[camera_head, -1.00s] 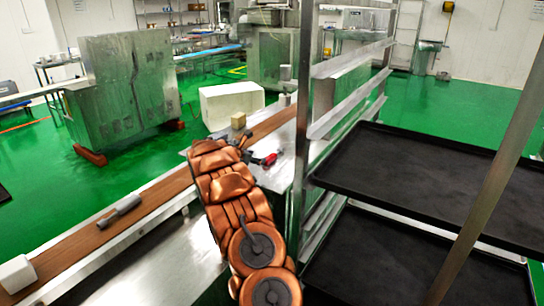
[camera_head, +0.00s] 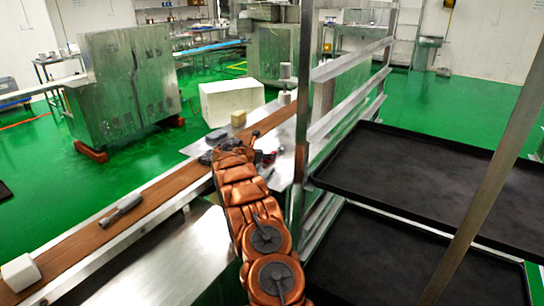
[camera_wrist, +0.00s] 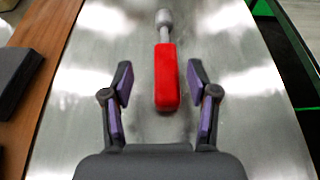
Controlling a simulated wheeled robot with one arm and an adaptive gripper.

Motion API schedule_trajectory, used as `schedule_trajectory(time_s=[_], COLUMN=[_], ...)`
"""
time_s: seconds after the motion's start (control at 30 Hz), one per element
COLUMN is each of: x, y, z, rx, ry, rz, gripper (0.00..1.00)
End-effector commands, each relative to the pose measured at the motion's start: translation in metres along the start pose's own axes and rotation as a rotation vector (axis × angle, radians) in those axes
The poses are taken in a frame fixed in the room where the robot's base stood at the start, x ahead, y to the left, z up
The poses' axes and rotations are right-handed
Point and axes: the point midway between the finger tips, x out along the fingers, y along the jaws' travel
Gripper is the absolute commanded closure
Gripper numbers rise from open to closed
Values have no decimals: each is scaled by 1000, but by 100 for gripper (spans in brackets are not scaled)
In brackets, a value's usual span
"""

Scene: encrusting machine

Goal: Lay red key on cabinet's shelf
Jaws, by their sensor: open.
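The red key (camera_wrist: 166,78) has a red block handle and a grey metal shaft with a round end. In the wrist view it lies on a shiny metal surface (camera_wrist: 225,50), shaft pointing away from me. My gripper (camera_wrist: 160,84) is open, with its two purple-padded fingers on either side of the red handle and visible gaps to both. In the head view my gripper (camera_head: 264,157) is low over the metal table, and the key is mostly hidden there. A metal rack with a black upper shelf (camera_head: 420,185) and a black lower shelf (camera_head: 390,262) stands at right; both look empty.
A brown conveyor belt (camera_head: 160,198) runs beside the metal table, with a grey tool (camera_head: 122,210), a white block (camera_head: 20,272) and a tan block (camera_head: 238,118) on it. The rack's upright post (camera_head: 303,120) stands close to the right of my arm.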

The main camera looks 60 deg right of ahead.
Motion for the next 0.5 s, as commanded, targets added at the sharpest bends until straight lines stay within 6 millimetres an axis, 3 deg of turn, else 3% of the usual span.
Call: schedule_trajectory(time_s=[0.5], x=[35], y=[-6], z=[3], rx=[3], ry=[-2], rz=[2], gripper=[41])
